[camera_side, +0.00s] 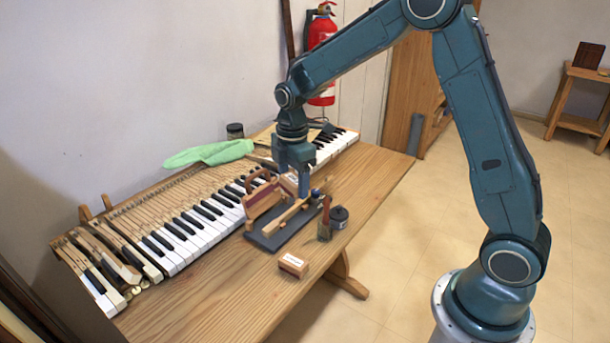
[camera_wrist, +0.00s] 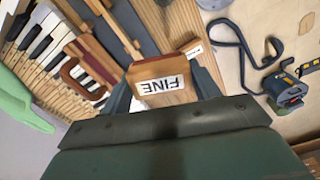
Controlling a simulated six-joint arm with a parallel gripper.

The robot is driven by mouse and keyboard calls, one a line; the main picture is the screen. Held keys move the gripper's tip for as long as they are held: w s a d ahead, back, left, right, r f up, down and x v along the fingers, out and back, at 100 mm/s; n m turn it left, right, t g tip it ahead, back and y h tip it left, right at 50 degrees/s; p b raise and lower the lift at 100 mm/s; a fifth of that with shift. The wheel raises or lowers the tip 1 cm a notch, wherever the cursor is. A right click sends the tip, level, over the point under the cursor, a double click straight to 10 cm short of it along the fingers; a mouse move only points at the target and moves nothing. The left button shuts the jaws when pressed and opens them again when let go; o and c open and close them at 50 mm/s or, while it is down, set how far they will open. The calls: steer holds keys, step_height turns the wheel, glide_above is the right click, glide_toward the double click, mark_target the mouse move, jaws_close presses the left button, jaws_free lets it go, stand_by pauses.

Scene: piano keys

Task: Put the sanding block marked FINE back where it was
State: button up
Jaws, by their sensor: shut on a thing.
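In the wrist view, the wooden sanding block (camera_wrist: 170,78) has a white label reading FINE, upside down in the picture. My gripper (camera_wrist: 163,88) is shut on it, one finger on each side. In the side view, my gripper (camera_side: 300,188) is above the dark mat (camera_side: 268,243) near the middle of the table, and the held block is mostly hidden by the fingers. A second small wooden block (camera_side: 293,264) with a white label lies at the table's front edge; its lettering is too small to read.
A wooden-handled tool (camera_side: 262,198) and a pale wooden piece stand on the mat. A jar with a brush (camera_side: 325,222) and a dark jar (camera_side: 339,214) stand to its right. Piano keys (camera_side: 190,235) and a green cloth (camera_side: 210,153) lie behind.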

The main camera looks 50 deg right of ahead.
steer(key=s+r+n, duration=0.1)
steer(key=s+n, duration=0.1)
steer(key=s, duration=0.1)
steer(key=s+r+n, duration=0.1)
steer(key=s, duration=0.1)
steer(key=shift+d+r+n, duration=0.25)
steer(key=shift+r+n, duration=0.05)
steer(key=shift+f, duration=0.1)
glide_above(311, 251)
step_height(311, 251, down, 16)
steer(key=shift+s, duration=0.1)
stand_by(0.3)
steer(key=shift+f, duration=1.9)
steer(key=shift+f, duration=0.1)
steer(key=o, duration=0.9)
steer(key=shift+o, duration=0.2)
